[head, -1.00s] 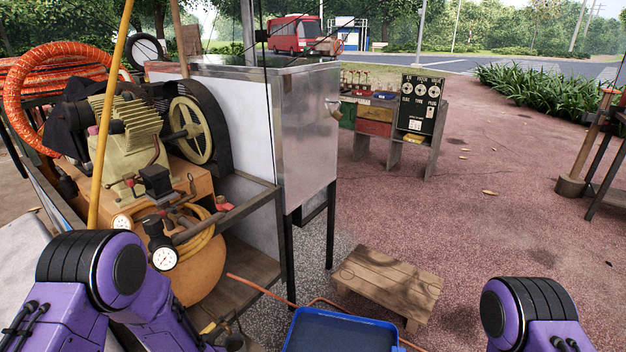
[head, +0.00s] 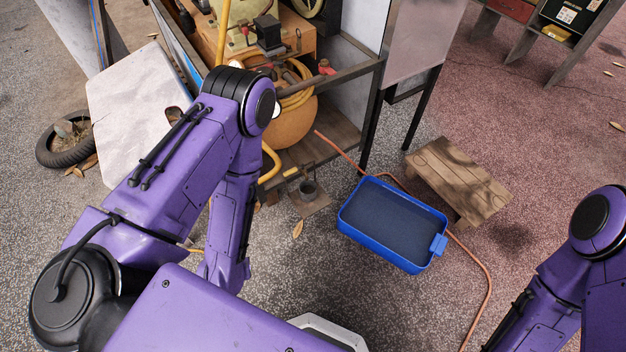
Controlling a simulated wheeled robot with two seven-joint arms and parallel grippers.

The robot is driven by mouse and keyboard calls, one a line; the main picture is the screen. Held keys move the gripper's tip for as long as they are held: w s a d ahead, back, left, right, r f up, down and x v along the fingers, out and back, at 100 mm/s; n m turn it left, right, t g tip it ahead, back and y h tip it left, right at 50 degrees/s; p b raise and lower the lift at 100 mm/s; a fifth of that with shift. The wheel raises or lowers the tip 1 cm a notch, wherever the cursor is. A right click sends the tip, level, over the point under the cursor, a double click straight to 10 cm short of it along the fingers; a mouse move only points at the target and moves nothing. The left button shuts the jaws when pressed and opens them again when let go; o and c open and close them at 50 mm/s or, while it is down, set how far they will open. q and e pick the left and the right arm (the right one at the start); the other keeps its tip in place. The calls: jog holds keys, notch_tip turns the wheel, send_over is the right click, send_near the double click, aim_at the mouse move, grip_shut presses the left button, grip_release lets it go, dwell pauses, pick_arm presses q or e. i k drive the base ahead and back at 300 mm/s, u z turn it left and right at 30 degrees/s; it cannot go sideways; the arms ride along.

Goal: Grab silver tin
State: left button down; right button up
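No other silver tin is visible. My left arm comes in from the left and bends down to the left of the cup, but its gripper is out of sight. My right arm is at the lower right edge, and its gripper is out of sight too.
An empty-looking blue tray (head: 395,222) lies on the ground right of the cup. A low wooden step (head: 457,178) is behind it. An orange hose (head: 487,290) runs across the ground. The cart's metal frame (head: 335,77) overhangs its lower shelf. Bare ground lies in front of the tray.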

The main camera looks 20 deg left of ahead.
aim_at(308, 189)
jog(key=z, duration=1.1)
jog(key=k, duration=0.8)
jog(key=u, duration=0.75)
jog(key=i, duration=0.95)
